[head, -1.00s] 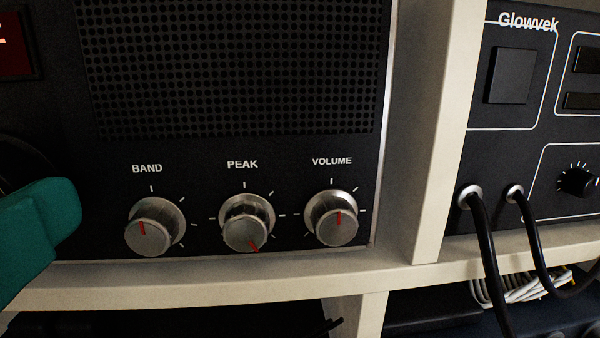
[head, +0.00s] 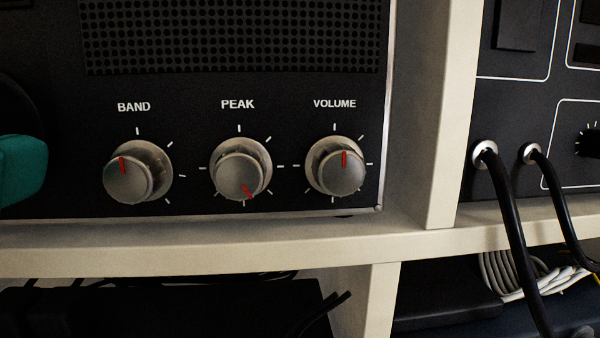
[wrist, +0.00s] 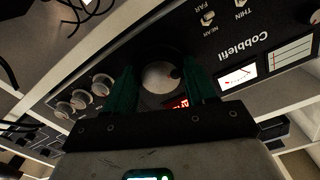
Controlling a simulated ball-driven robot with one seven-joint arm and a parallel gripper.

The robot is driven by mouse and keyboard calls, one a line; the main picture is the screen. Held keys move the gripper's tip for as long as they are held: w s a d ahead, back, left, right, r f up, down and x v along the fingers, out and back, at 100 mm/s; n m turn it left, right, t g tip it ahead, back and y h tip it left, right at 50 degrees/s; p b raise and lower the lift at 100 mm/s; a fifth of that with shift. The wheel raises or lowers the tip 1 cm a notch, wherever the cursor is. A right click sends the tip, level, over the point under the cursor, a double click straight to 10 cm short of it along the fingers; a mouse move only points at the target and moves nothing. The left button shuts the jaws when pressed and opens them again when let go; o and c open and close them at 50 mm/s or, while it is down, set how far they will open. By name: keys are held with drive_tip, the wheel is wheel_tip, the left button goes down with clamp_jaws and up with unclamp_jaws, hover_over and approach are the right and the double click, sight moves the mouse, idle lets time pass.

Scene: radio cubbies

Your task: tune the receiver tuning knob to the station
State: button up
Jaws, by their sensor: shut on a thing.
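The large tuning knob (wrist: 160,78), with a pale round face and a dark dimple near its edge, is on the black receiver panel (wrist: 225,45) in the wrist view. My gripper (wrist: 158,70) is shut on this knob, one green finger on either side. In the head view, only one green fingertip (head: 20,170) shows at the left edge, by the dark rim of a round part. A red-lit display (wrist: 180,103) is partly hidden behind a finger in the wrist view, so its reading cannot be told.
The BAND (head: 128,178), PEAK (head: 240,172) and VOLUME (head: 337,168) knobs sit on the receiver's lower front, above a cream shelf (head: 220,245). A cream divider (head: 447,120) separates another black unit, with black cables (head: 505,200) hanging in front. A lit meter (wrist: 237,77) shows in the wrist view.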

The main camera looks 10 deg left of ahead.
idle(0.3)
drive_tip(key=o, duration=1)
drive_tip(key=shift+o, duration=0.2)
drive_tip(key=b+v, duration=0.2)
drive_tip(key=v, duration=0.8)
drive_tip(key=shift+s, duration=0.35)
drive_tip(key=shift+d, duration=0.1)
